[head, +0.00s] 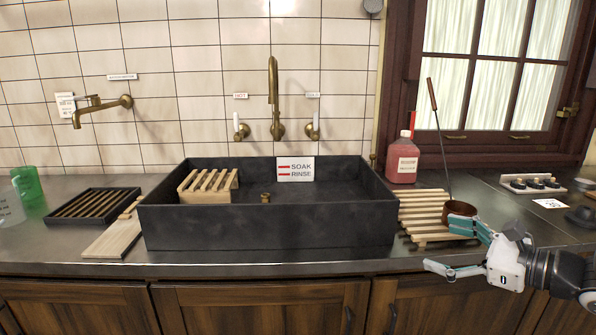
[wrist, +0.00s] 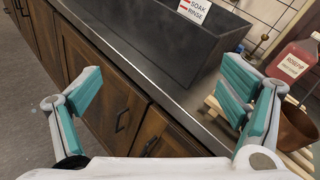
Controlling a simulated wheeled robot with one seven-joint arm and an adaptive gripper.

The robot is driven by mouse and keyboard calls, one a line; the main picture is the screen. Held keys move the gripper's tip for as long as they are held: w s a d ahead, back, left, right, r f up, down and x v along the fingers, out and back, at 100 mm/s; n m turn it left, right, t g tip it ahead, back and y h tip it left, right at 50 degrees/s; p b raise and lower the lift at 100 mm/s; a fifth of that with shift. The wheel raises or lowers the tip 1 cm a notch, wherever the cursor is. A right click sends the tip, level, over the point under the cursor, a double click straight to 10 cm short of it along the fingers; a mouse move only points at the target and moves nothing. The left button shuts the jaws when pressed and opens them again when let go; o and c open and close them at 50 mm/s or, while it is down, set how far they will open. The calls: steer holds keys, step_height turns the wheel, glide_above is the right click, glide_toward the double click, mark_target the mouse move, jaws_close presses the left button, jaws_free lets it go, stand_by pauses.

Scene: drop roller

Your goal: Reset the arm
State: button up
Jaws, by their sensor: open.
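My gripper (head: 455,250) is open and empty at the counter's front edge, at the right of the head view. In the wrist view my gripper (wrist: 160,95) has its two teal-padded fingers spread wide, with the counter edge and cabinet fronts beyond them. One finger is close to a copper-brown pot (head: 461,208) with a long upright handle; whether they touch I cannot tell. The pot (wrist: 298,127) is partly hidden behind the right finger in the wrist view. It stands on or beside a wooden slatted rack (head: 422,212).
A dark sink (head: 265,225) with a SOAK/RINSE sign (head: 295,169) and a small slatted rack (head: 208,184) fills the middle. A pink-red bottle (head: 404,160) stands behind the wooden rack. A dark slatted tray (head: 92,205) is at left. Wooden cabinets (head: 260,305) are below the counter.

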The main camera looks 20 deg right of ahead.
steer(key=a+r+n+g+y, duration=0.25)
steer(key=a+n+g, duration=0.35)
steer(key=a, duration=0.6)
steer(key=s+a+f+n+g+h, duration=0.1)
steer(key=s+a+n+g+h, duration=0.3)
steer(key=s+a+n+g, duration=0.8)
steer(key=s+n+t+h, duration=0.5)
steer(key=s+n, duration=0.4)
step_height(320, 180, up, 15)
steer(key=d+t+p, duration=0.1)
steer(key=t+p, duration=0.1)
steer(key=p, duration=1)
steer(key=shift+s+d+f+n+t+p, duration=0.2)
steer(key=shift+d+n+t+p, duration=0.1)
steer(key=shift+t, duration=0.1)
